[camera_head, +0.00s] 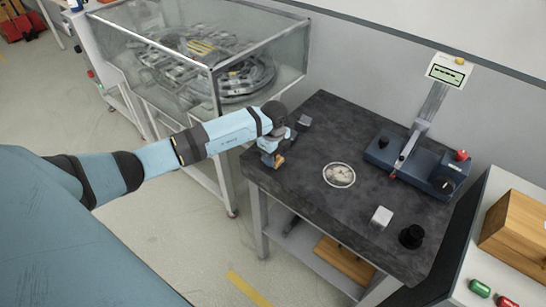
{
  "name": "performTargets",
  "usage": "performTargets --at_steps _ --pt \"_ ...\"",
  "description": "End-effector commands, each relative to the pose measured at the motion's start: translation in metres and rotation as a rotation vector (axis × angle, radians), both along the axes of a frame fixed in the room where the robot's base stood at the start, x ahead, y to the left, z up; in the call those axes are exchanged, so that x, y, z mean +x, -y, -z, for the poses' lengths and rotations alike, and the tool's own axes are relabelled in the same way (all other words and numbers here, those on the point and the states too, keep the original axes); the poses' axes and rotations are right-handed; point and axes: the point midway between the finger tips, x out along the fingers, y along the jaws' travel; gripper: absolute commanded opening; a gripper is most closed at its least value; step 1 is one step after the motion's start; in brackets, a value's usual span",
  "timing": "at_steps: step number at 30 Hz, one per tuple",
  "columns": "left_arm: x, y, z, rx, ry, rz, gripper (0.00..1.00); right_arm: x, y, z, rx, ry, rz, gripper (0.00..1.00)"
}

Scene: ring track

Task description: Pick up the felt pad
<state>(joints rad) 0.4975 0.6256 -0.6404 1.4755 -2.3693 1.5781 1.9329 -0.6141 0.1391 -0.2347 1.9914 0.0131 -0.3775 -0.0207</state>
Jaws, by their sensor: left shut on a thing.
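My left gripper (272,156) is at the left edge of the dark worktable (325,120), fingers pointing down. It is shut on a small orange-brown piece (280,161), which looks to be the felt pad; the fingers hide most of it. I cannot tell whether the piece touches the tabletop. My right gripper is not in view.
A round pale disc with markings (339,175) lies mid-table. A grey block (305,120) is just behind my gripper. A white block (381,217) and black knob (411,237) are at the front right. A blue device (410,165) stands at the back; a glass-walled case (260,70) stands left.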

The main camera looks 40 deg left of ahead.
Motion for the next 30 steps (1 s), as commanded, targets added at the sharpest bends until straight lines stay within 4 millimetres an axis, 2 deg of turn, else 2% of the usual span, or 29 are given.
performTargets --at_steps 5,11,17,24,30 --pt "0.0 0.0 -0.003 0.0 0.001 0.0 0.22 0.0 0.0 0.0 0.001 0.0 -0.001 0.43" --pt "0.001 0.0 -0.022 0.001 0.004 0.001 0.22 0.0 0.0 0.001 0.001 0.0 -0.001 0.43" --pt "0.001 -0.001 -0.067 0.001 0.006 0.001 0.22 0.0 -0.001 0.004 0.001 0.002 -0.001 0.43" --pt "0.001 0.0 -0.137 0.001 0.006 0.001 0.22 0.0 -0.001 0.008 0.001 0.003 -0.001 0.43" --pt "0.001 0.0 -0.178 0.001 0.004 0.001 0.22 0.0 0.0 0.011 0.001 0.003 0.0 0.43"
